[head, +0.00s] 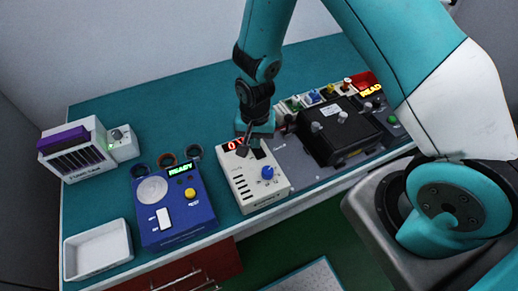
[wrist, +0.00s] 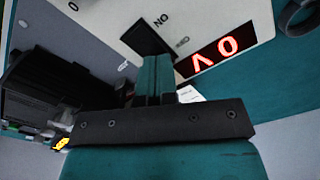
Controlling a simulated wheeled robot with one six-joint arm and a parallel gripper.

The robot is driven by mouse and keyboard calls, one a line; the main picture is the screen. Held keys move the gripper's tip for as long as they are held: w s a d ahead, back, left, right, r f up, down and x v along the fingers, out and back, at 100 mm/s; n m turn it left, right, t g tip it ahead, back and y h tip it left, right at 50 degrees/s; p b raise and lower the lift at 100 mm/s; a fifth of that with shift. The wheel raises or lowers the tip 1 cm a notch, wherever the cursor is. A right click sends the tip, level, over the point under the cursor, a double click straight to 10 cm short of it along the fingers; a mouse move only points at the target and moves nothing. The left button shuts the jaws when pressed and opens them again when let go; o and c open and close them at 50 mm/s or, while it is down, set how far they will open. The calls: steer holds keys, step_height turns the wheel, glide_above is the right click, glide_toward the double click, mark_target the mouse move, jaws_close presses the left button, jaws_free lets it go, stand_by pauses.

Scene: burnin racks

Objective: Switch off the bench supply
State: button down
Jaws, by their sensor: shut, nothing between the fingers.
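The bench supply (head: 249,190) is a cream-white box at the front middle of the bench, with a blue knob (head: 267,172) and a red lit display (head: 232,146). In the wrist view its display (wrist: 214,56) is upside down and seems to read 0 V. A black rocker switch (wrist: 146,37) sits beside the display, with an ON mark (wrist: 162,20) nearby. My gripper (head: 243,150) is shut and empty, over the supply's far end. In the wrist view the closed fingertips (wrist: 155,65) overlap the switch's near edge; I cannot tell if they touch. They hide part of the switch.
A blue device (head: 172,207) with a READY display stands left of the supply. A black box (head: 338,130) stands to the right. A white tray (head: 97,249) and a purple-topped rack (head: 76,151) are at the left. The bench's back left is clear.

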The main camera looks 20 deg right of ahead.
steer(key=shift+f, duration=0.15)
steer(key=shift+r+p, duration=2.6)
steer(key=shift+r, duration=1)
steer(key=shift+a+r+b, duration=0.15)
steer(key=shift+r+b, duration=0.1)
steer(key=shift+b, duration=0.05)
steer(key=s+a+r+n+y+b, duration=0.35)
steer(key=s+r+n+b, duration=0.3)
steer(key=r, duration=0.65)
steer(key=s+r+n+b, duration=0.1)
steer(key=s+r+n, duration=0.1)
steer(key=s, duration=0.4)
steer(key=s+r+n+b, duration=0.2)
steer(key=s+n, duration=0.2)
steer(key=s, duration=0.2)
steer(key=shift+a+r+n+y, duration=0.3)
steer(key=shift+r+n+y, duration=0.05)
steer(key=shift+r, duration=0.05)
